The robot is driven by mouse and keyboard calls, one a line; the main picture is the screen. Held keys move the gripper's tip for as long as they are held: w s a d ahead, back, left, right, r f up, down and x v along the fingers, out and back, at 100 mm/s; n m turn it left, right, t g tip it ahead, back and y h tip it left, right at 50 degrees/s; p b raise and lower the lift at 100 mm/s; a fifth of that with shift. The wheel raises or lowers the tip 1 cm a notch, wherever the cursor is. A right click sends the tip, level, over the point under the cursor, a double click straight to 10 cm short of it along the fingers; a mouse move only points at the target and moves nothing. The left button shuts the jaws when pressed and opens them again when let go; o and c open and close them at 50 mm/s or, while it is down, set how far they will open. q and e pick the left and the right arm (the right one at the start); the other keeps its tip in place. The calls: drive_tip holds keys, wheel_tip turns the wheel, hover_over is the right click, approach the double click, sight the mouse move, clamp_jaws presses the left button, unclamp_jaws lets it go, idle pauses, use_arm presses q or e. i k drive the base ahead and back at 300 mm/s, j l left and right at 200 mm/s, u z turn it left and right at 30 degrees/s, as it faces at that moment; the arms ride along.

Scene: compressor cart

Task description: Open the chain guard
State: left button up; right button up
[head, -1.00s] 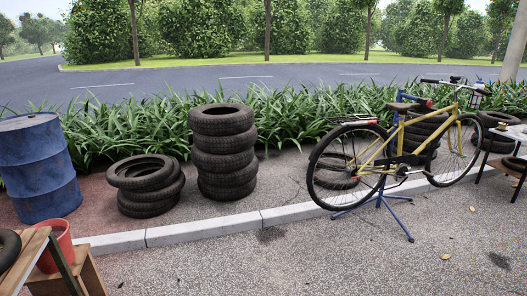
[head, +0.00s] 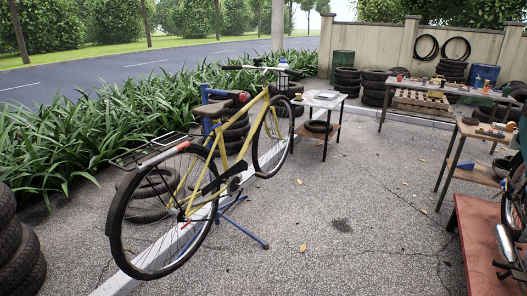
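A yellow bicycle (head: 237,152) is held on a blue repair stand (head: 238,222) at the left of the head view, its rear wheel toward me. A dark chain guard (head: 213,187) runs from near the rear hub to the crank on the side facing me. It is too small to tell whether the guard is open or shut. Neither of my grippers is in view.
A small table (head: 322,100) stands beyond the bicycle. Workbenches with tools (head: 440,88) line the right back. A red bench (head: 478,235) with part of another bicycle stands at the right. Stacked tires (head: 18,250) are at the left edge. The middle pavement is clear.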

sight(242, 166)
drive_tip(key=i+l+z, duration=0.2)
drive_tip(key=i+z, duration=0.25)
drive_tip(key=i, duration=0.25)
drive_tip(key=i+z, duration=0.4)
drive_tip(key=i, duration=0.3)
drive_tip(key=i+u, duration=0.4)
drive_tip(key=i+l+u, duration=0.2)
drive_tip(key=u, duration=0.2)
drive_tip(key=i+l+u, duration=0.3)
drive_tip(key=u, duration=0.15)
drive_tip(key=i+l+u, duration=0.4)
drive_tip(key=k+j, duration=0.05)
drive_tip(key=k, duration=0.05)
